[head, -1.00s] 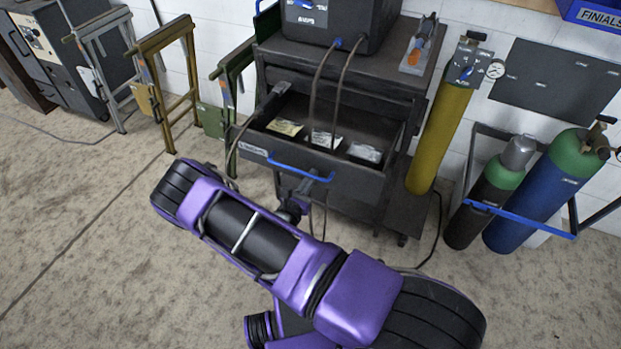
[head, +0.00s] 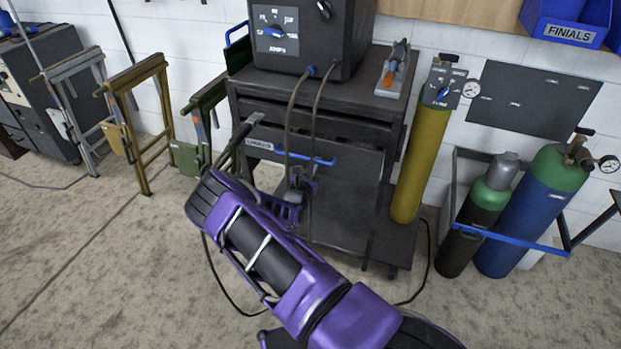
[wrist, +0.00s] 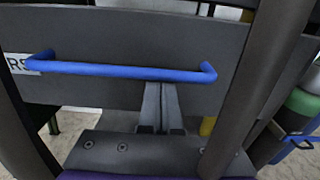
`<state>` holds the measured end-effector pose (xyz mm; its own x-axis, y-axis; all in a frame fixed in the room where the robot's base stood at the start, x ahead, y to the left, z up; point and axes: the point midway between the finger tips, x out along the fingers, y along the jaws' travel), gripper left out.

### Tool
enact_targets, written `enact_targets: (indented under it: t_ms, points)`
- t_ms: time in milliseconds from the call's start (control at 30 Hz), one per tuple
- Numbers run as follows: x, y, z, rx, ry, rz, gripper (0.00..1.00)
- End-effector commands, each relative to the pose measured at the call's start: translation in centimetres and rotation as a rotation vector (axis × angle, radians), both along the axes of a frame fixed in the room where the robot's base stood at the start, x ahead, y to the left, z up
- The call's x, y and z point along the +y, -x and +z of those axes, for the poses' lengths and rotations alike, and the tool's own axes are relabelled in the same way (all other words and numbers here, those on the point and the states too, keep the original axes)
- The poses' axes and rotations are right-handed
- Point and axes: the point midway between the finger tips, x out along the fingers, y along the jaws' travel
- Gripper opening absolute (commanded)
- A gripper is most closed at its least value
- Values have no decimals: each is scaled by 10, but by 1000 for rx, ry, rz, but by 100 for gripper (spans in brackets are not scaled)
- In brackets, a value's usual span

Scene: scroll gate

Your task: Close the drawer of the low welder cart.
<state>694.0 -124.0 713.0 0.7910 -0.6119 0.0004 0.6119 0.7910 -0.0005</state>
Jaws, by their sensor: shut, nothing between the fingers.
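The low welder cart (head: 368,118) stands against the wall in the head view. Its drawer front (head: 350,172) has a blue bar handle (head: 318,160) and a label at its left end. The drawer's inside no longer shows; the front sits at or close to the cart's face, and I cannot tell if a small gap is left. My gripper (head: 303,180) is shut and empty, low at the drawer front. In the wrist view the gripper fingers (wrist: 161,105) point at the drawer front (wrist: 120,38), just below the blue handle (wrist: 130,70). I cannot tell whether they touch it.
Two dark hoses hang from the welder (head: 312,45) in front of the drawer. A yellow cylinder (head: 420,160) stands close on the right, with a blue-green cylinder (head: 525,220) farther right. Folding stands (head: 140,130) are on the left.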

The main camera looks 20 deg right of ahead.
Motion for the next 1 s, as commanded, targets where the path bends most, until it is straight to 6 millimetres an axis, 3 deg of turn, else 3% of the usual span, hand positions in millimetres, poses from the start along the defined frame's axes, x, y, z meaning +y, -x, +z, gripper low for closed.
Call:
enact_targets:
  t_ms: [233,667,1000]
  points:
    - [-10,-13,0,-1,-1,1,0]
    - [-12,-17,4,-5,1,2,0]
    - [3,-13,4,-4,2,-1,0]
